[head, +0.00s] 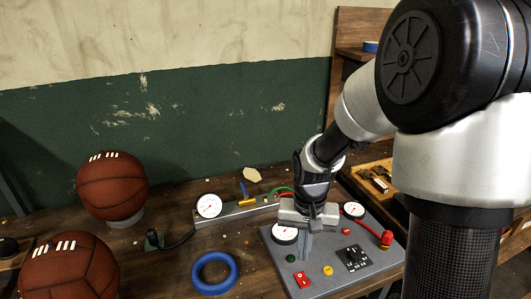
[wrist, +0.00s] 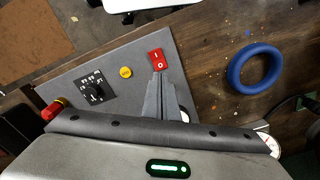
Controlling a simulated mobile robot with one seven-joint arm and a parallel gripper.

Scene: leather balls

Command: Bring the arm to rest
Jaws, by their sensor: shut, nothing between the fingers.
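My arm reaches down from the upper right in the head view, over a grey control panel (head: 335,277). My gripper (head: 304,257) points down at the panel, behind a red rocker switch (head: 302,279). In the wrist view my gripper (wrist: 159,74) has its fingers together and empty. Their tips overlap the near end of the red switch (wrist: 157,58), marked I and O. I cannot tell whether they touch it or hover above.
Two leather balls, one at the back (head: 112,187) and one in front (head: 68,267), stand on the left of the wooden bench. A blue ring (head: 214,286) lies left of the panel. Gauges, a red plug (head: 386,239) and a wooden tray (head: 372,180) crowd around my arm.

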